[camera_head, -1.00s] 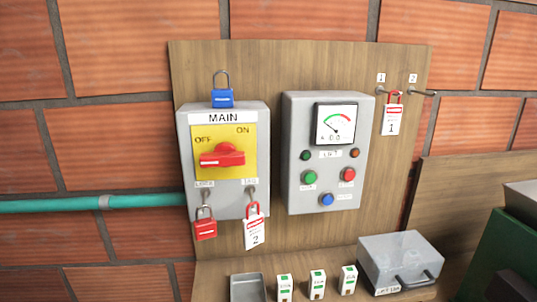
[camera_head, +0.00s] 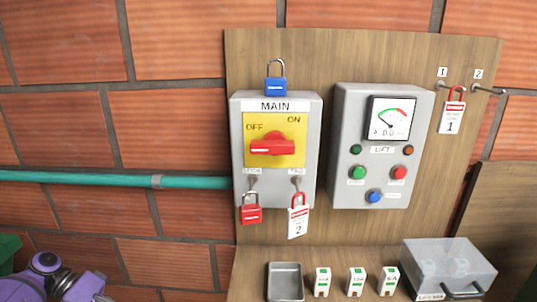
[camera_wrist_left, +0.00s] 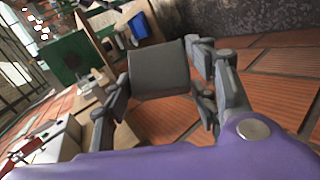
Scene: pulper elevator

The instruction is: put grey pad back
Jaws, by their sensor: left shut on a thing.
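The grey pad (camera_wrist_left: 160,70) is a dark grey, flat, squarish piece in the middle of the left wrist view. My left gripper (camera_wrist_left: 165,90) is shut on it, with one dark finger at each side of the pad. In the head view only purple and grey parts of my left arm show at the bottom left corner; the pad cannot be made out there. My right gripper is in no view.
The wooden board carries the MAIN switch box (camera_head: 308,185), the lift panel (camera_head: 372,192), and a red tag (camera_head: 453,116) on hooks. Below stand a grey tray (camera_head: 285,283), small white-green blocks (camera_head: 356,281) and a clear-lidded box (camera_head: 448,262). A teal pipe (camera_head: 100,178) runs left.

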